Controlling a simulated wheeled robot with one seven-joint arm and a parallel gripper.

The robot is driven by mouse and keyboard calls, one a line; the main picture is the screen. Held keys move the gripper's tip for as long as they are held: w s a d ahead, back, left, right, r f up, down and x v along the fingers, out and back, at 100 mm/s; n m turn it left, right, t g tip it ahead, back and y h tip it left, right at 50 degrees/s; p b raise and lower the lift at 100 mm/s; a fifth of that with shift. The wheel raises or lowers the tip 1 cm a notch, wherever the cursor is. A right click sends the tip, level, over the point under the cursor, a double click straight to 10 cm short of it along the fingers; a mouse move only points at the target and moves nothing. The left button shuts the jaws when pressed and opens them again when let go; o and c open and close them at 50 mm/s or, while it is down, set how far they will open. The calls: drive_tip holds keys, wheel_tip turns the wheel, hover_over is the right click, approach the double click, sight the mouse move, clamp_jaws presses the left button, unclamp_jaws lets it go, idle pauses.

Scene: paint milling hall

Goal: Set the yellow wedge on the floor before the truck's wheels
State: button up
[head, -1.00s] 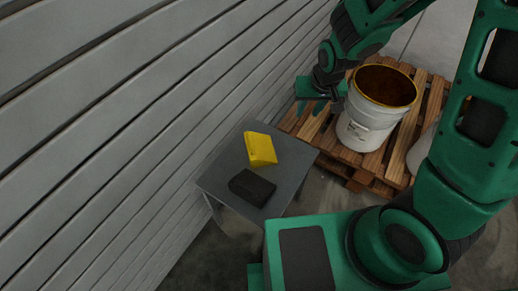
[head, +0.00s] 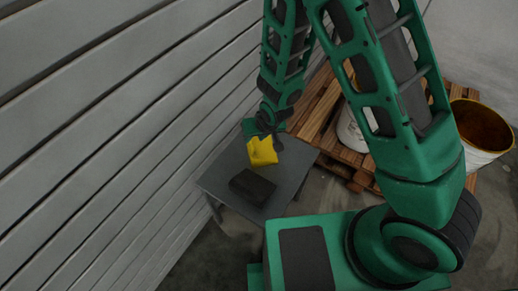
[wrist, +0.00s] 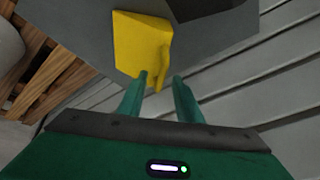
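The yellow wedge (head: 262,152) lies on a small grey table (head: 222,184) beside the slatted wall. My gripper (head: 266,128) is right over the wedge at the table's far edge. In the wrist view my gripper's two fingers (wrist: 160,78) are apart, and the wedge (wrist: 138,42) lies just beyond them. A narrow part of the wedge reaches between the fingertips. I cannot tell whether either finger touches it. No truck or wheels show.
A wooden pallet (head: 318,108) with white buckets (head: 484,156) stands behind and right, partly hidden by my arm. The slatted wall (head: 110,120) closes the left side.

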sight(261, 154)
drive_tip(key=shift+w+x, duration=0.1)
drive_tip(key=shift+x, duration=1.3)
drive_tip(key=shift+w+x, duration=0.15)
drive_tip(key=shift+x, duration=1.3)
drive_tip(key=shift+a+r, duration=0.15)
clamp_jaws()
